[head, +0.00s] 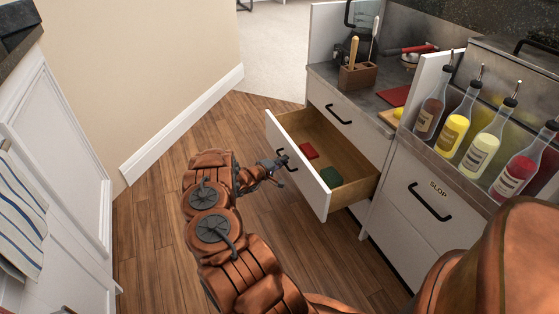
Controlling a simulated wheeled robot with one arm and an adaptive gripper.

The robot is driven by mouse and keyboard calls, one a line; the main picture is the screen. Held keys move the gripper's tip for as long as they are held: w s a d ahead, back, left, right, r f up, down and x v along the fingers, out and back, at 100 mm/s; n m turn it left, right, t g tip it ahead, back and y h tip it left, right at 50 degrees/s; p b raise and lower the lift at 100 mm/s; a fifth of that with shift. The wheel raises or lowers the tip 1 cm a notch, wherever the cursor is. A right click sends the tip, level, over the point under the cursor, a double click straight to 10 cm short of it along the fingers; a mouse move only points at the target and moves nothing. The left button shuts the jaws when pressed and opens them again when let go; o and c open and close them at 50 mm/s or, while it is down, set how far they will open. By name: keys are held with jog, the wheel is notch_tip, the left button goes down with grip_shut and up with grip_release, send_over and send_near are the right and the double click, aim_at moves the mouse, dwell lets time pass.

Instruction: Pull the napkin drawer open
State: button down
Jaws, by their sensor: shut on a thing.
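The open drawer (298,177) has a white front and a wooden inside, and it juts out from the counter unit. Inside lie a red folded napkin (308,151) and a dark green one (331,177). My gripper (282,163) is at the drawer's outer face, shut on its dark bar handle (288,158). My copper-coloured arm reaches up to it from below and hides part of the floor. The fingertips are small in this view.
A closed upper drawer (338,112) and a cabinet front marked SLOP (433,202) adjoin it. Several bottles (454,132) stand at right in a rail. A white cabinet (62,150) stands at left. Wood floor (150,225) is clear between.

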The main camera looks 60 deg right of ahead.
dwell(0.3)
jog(key=c, duration=1.5)
grip_release()
jog(key=shift+w, duration=0.1)
jog(key=shift+a, duration=0.1)
jog(key=v, duration=1.2)
jog(key=shift+w, duration=0.1)
